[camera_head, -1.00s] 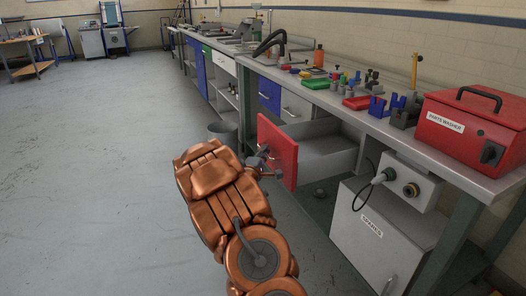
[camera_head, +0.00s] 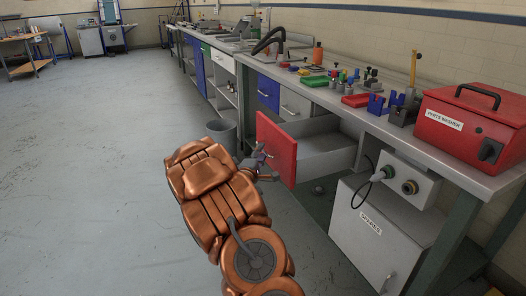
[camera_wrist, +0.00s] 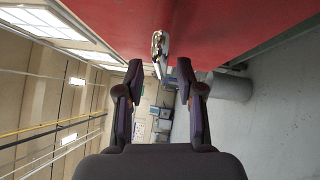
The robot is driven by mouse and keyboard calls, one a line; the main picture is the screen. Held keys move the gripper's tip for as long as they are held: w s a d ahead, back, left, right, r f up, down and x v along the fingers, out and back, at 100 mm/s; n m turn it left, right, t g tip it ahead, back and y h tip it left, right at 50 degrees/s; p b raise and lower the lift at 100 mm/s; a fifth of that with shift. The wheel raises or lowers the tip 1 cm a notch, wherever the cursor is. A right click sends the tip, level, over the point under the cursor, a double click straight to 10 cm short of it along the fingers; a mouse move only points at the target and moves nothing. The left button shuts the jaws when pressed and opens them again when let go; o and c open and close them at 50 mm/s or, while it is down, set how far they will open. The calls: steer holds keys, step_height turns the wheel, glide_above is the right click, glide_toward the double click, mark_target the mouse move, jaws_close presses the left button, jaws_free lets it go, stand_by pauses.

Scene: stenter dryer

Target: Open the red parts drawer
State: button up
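The red-fronted drawer (camera_head: 276,148) stands pulled out from under the bench, with its grey box (camera_head: 325,150) showing behind the front. My gripper (camera_head: 263,163) is just left of the red front, near its handle. In the wrist view the red front (camera_wrist: 240,25) fills the top, and the metal handle (camera_wrist: 158,48) shows in line with the gap between my fingers. My gripper (camera_wrist: 159,72) is open, with a clear gap between the fingertips and nothing held. The handle lies at or just beyond the tips; I cannot tell if it touches them.
The long bench (camera_head: 300,123) carries small coloured parts and a red parts washer (camera_head: 470,125). A grey bin (camera_head: 222,133) stands on the floor behind the drawer. A grey spares cabinet (camera_head: 365,245) is below the bench at right. The floor at left is clear.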

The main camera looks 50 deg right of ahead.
steer(key=v, duration=0.9)
steer(key=shift+a, duration=0.35)
steer(key=shift+s, duration=0.15)
